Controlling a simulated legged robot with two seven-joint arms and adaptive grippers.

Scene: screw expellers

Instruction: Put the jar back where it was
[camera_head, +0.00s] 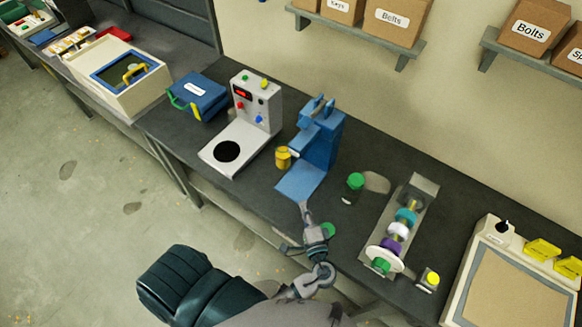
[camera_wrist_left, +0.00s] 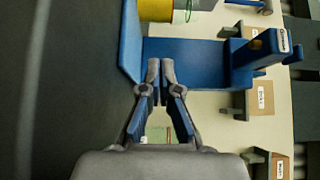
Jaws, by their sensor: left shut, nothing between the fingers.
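A jar with a green lid (camera_head: 355,182) stands upright on the dark bench, right of the blue press (camera_head: 318,146). A second green round top (camera_head: 328,229) shows beside my left gripper, its lower part hidden. A small yellow container (camera_head: 283,158) is at the left side of the press. My left gripper (camera_head: 304,206) is shut and empty at the front edge of the press base. In the left wrist view its closed fingertips (camera_wrist_left: 160,65) point at the blue press (camera_wrist_left: 185,50), with a yellow container (camera_wrist_left: 155,10) beyond. My right gripper is not in view.
A grey machine with a black round plate (camera_head: 227,151) stands left of the press. A rack of coloured rings (camera_head: 397,230) and a small yellow-topped item (camera_head: 430,280) stand to the right. A blue toolbox (camera_head: 198,97) sits further left. Shelves with boxes hang above.

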